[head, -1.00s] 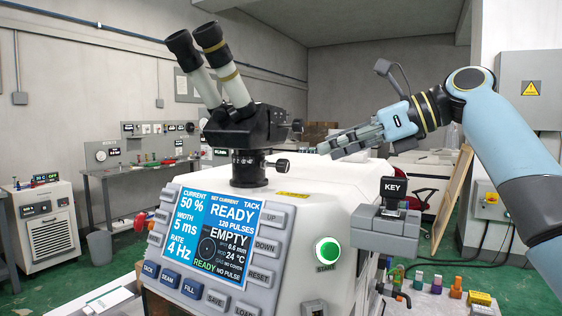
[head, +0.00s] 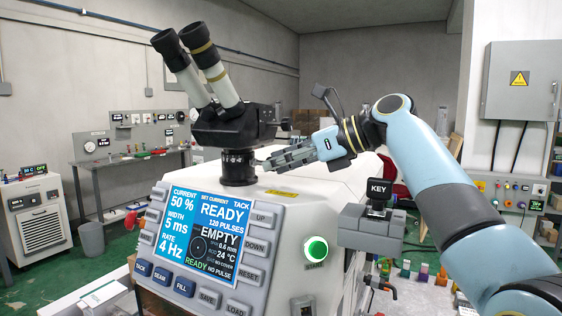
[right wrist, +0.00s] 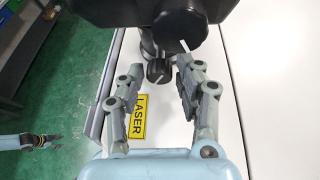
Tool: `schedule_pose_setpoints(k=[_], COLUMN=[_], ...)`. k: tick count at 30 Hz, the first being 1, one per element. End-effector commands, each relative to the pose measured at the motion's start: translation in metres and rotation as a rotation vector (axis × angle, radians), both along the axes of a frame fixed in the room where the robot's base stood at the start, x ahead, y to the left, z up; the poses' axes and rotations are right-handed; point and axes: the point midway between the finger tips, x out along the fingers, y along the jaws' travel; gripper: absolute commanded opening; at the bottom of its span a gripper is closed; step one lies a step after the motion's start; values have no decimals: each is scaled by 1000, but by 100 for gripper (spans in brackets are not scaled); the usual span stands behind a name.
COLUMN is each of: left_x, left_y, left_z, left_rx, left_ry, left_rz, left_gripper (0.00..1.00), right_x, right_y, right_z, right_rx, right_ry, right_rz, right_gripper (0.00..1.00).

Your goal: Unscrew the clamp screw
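The clamp screw appears to be the small black knob with a white line (right wrist: 158,70) at the microscope's column. In the right wrist view it lies between the fingertips of my right gripper (right wrist: 160,82), with a gap on each side. How far beyond the tips it sits is unclear. In the head view this gripper (head: 268,164) points left at the column, and its fingers cover the knob. My right gripper is open and empty. My left gripper (right wrist: 55,141) shows small at the left of the right wrist view, its two fingers apart, away from the machine.
The black microscope (head: 235,125) with two eyepieces rises over the white welder housing (head: 325,182). A larger black cylinder (right wrist: 180,28) sits close above the knob. A yellow LASER label (right wrist: 138,117) lies on the housing.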

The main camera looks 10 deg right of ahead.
Motion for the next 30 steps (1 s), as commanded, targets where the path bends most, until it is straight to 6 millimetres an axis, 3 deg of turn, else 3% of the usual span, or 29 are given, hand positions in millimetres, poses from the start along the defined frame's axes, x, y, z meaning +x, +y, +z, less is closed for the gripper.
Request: schedule_pose_setpoints(k=[1,7,17,30], left_x=[0,0,1,1], left_y=[-1,-5,-4,-3], left_z=[0,0,0,0], left_rx=[-1,-5,-5,-3], left_ry=[-1,-1,-1,-2], left_rz=[1,1,1,1], left_gripper=[40,40,40,40], right_x=[0,0,0,-3], right_y=[0,0,0,2], right_z=[0,0,0,0], right_rx=[0,0,-22,-182], right_ry=[0,0,-32,-272], right_rz=[0,0,0,0], right_gripper=[26,0,0,0])
